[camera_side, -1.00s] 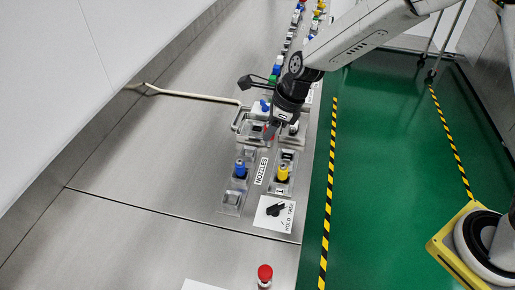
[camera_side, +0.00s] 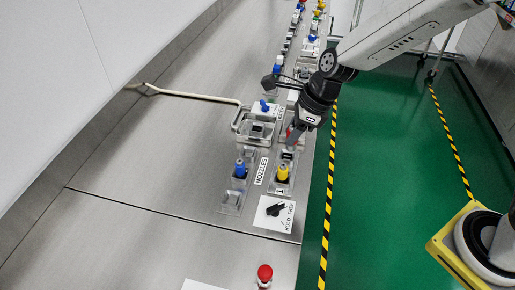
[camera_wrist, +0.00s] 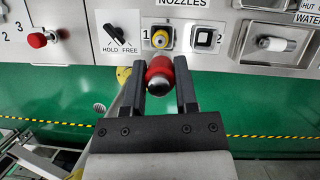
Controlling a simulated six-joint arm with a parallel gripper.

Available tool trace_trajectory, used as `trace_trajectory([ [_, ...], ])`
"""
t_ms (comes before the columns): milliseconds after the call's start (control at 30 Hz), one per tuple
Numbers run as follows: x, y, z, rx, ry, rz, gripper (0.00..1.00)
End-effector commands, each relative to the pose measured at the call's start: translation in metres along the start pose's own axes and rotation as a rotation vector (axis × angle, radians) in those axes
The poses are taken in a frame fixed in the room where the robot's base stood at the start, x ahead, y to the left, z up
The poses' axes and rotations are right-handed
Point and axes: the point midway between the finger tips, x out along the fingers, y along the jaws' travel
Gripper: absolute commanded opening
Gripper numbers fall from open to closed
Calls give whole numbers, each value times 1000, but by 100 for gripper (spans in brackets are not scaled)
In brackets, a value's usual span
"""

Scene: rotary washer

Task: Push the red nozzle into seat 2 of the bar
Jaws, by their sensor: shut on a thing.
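My gripper (camera_wrist: 161,64) is shut on the red nozzle (camera_wrist: 160,75), which has a dark rounded end facing the wrist camera. In the side view my gripper (camera_side: 290,140) is over the front row of the bar, close to seat 2 (camera_side: 288,155); a bit of red shows at its fingers. Seat 2 also shows in the wrist view (camera_wrist: 203,38) as an empty square opening, up and right of the held nozzle. A yellow nozzle (camera_side: 283,172) stands in seat 1, beside seat 2. Whether the red nozzle touches anything is unclear.
A blue nozzle (camera_side: 240,169) stands in a holder left of the NOZZLES label. The black HOLD/FREE knob (camera_side: 275,209) and a red button (camera_side: 264,272) are nearer the camera. A bent metal handle (camera_side: 190,97) lies left. A white cylinder (camera_wrist: 275,43) sits in a recess right of seat 2.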

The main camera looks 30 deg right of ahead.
Motion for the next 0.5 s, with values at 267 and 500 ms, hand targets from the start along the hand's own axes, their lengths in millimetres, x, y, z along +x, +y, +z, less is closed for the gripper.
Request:
trace_trajectory([
  [267, 0, 0, 0, 0, 0, 0, 0],
  [500, 4, -8, -1, 1, 1, 0, 0],
])
